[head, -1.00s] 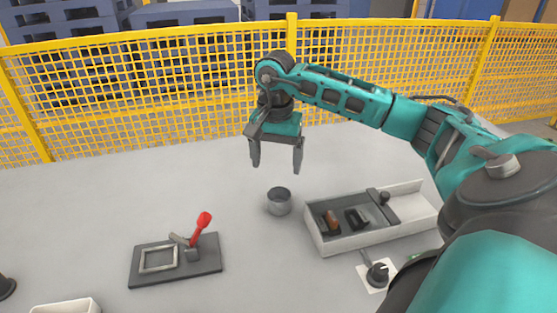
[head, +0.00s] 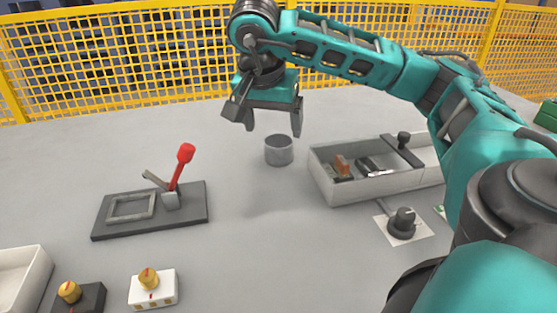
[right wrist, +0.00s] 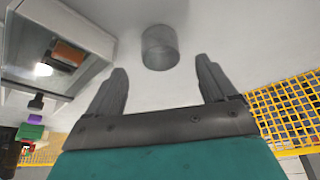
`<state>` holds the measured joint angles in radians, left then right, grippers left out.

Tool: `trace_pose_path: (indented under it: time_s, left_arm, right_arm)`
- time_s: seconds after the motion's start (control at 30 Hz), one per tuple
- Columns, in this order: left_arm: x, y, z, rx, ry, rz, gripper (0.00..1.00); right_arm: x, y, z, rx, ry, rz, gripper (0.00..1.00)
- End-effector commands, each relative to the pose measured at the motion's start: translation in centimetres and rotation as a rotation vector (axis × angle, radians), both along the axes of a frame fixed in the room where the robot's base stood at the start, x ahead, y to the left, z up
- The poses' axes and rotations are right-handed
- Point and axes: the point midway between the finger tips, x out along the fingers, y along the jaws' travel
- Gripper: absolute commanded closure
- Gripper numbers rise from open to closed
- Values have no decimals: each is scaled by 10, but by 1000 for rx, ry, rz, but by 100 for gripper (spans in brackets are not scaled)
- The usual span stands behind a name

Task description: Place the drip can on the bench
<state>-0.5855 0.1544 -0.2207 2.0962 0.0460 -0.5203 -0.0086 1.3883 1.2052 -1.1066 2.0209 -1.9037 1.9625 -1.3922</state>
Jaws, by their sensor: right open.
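The drip can (head: 279,151) is a small grey metal cylinder standing upright on the grey bench (head: 265,240). It also shows in the right wrist view (right wrist: 160,48), ahead of the fingertips. My left gripper is not in view.
A white tray (head: 330,190) with small parts stands right of the can. A black knob (head: 402,222) sits in front of it. A dark plate with a red-handled clamp (head: 182,160) is at the left. Switch boxes (head: 153,290) are at the front. A yellow fence (head: 120,60) runs behind.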

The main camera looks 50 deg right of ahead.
Motion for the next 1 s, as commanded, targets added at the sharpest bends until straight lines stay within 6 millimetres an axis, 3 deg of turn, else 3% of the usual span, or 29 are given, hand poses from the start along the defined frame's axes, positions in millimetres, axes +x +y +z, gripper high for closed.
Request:
trace_pose_path:
  time_s: [0.1,0.37,0.6,0.93,1.0]
  left_arm:
    - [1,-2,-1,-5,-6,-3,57]
    - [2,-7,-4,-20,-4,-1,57]
    - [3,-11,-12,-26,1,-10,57]
    - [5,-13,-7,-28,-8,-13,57]
    - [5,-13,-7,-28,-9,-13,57]
  right_arm:
    - [3,-8,-19,0,1,-4,15]
    - [8,-16,-37,-1,-1,-2,15]
    - [16,-33,-67,0,0,-2,15]
    - [19,-36,-73,0,-1,0,15]
    - [19,-36,-73,0,-1,0,20]
